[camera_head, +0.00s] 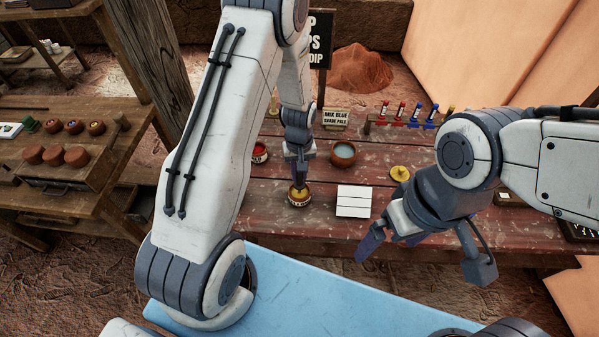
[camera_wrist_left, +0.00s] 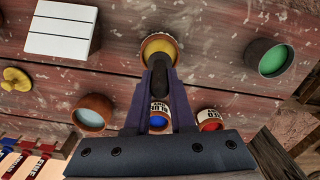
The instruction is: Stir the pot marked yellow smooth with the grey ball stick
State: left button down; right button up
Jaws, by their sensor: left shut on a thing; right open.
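The pot of yellow (camera_head: 299,203) stands near the front of the wooden table, with a pale label on its side. It also shows in the left wrist view (camera_wrist_left: 150,42). My left gripper (camera_head: 298,168) is above this pot, pointing down, shut on a dark grey stick (camera_wrist_left: 158,76). The stick's lower end reaches the pot's mouth; its tip is hidden, so I cannot tell how deep it sits. My right gripper (camera_head: 388,243) is open and empty at the table's front edge, right of the pot.
A bowl of pale blue (camera_head: 343,153), a red pot (camera_head: 260,152) and a yellow knobbed piece (camera_head: 400,173) stand around. The left wrist view adds a blue pot (camera_wrist_left: 159,120) and a green pot (camera_wrist_left: 270,58).

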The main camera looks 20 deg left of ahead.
pick_arm(q)
jog(key=shift+r+p, duration=2.6)
jog(key=shift+r, duration=0.85)
